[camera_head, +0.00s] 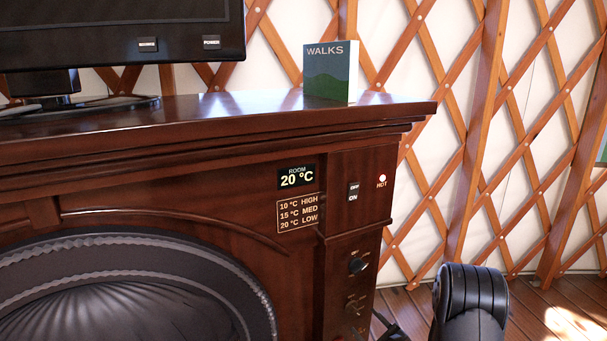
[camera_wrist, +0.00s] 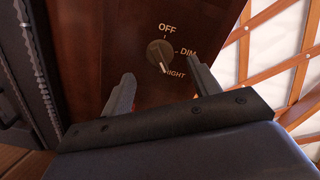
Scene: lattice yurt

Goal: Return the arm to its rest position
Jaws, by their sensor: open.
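My gripper (camera_wrist: 162,84) is open and empty in the wrist view, its two dark fingers apart. A round dial (camera_wrist: 160,56) marked OFF, DIM and a partly hidden BRIGHT lies beyond the fingertips, between them in the picture. The fingers do not appear to grip it. Its white pointer is toward the BRIGHT label. In the head view, a dark part of my arm (camera_head: 470,300) shows at the bottom, right of the wooden fireplace cabinet (camera_head: 240,190).
The cabinet has an upper knob (camera_head: 357,264), a lower knob (camera_head: 355,304), an ON/OFF switch (camera_head: 353,191) and a lit HOT lamp (camera_head: 382,179). A WALKS book (camera_head: 330,72) and a screen (camera_head: 120,35) stand on top. A lattice wall (camera_head: 500,130) stands behind.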

